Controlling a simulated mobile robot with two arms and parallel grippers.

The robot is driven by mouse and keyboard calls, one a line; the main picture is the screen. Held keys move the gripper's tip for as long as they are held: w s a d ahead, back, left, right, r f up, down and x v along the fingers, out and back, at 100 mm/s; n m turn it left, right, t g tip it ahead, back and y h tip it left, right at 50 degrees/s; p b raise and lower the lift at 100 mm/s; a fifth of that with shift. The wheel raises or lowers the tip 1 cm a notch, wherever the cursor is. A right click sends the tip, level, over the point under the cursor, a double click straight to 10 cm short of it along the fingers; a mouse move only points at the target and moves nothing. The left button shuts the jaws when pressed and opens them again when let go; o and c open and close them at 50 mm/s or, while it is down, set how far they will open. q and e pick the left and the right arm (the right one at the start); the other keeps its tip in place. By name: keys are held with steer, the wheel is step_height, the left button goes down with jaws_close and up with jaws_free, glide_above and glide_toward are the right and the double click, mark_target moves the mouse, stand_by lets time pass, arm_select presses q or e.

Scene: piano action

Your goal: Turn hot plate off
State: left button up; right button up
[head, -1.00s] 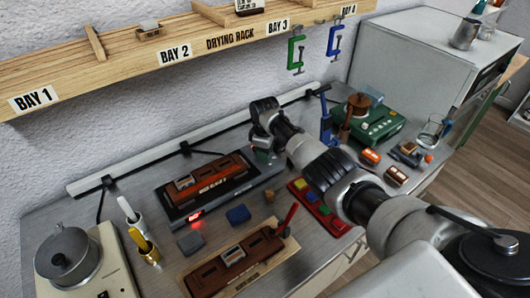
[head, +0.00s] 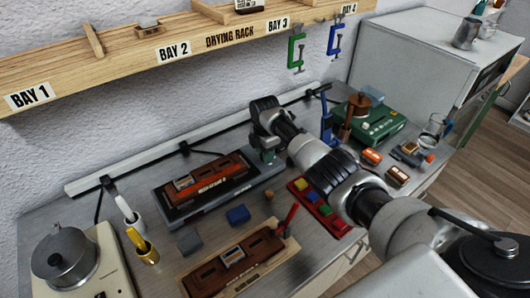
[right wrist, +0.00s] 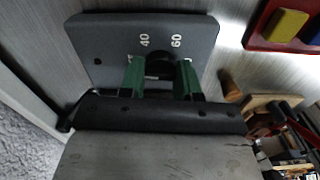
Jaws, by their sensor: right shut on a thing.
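The dark grey hot plate (head: 172,211) lies in the middle of the bench with a brown wooden-cased unit (head: 212,179) on top. No red glow shows at its front left corner. My right gripper (head: 266,156) is at its right end. In the right wrist view, the grey end panel (right wrist: 105,45) carries the marks 40 and 60. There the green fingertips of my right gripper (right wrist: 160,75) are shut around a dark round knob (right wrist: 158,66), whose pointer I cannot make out. My left gripper is not in view.
A cream heater (head: 112,262) with a metal pot (head: 64,258) stands at the left. A second brown unit (head: 238,262) is in front. A red tray (head: 331,222) with coloured blocks and a green device (head: 372,125) are to the right. The wooden drying rack (head: 120,62) runs above.

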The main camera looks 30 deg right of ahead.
steer(key=shift+r+n, duration=0.15)
steer(key=shift+n, duration=0.35)
steer(key=o, duration=0.9)
steer(key=shift+o, duration=0.2)
step_height(320, 180, up, 11)
steer(key=b, duration=0.1)
steer(key=shift+f, duration=0.25)
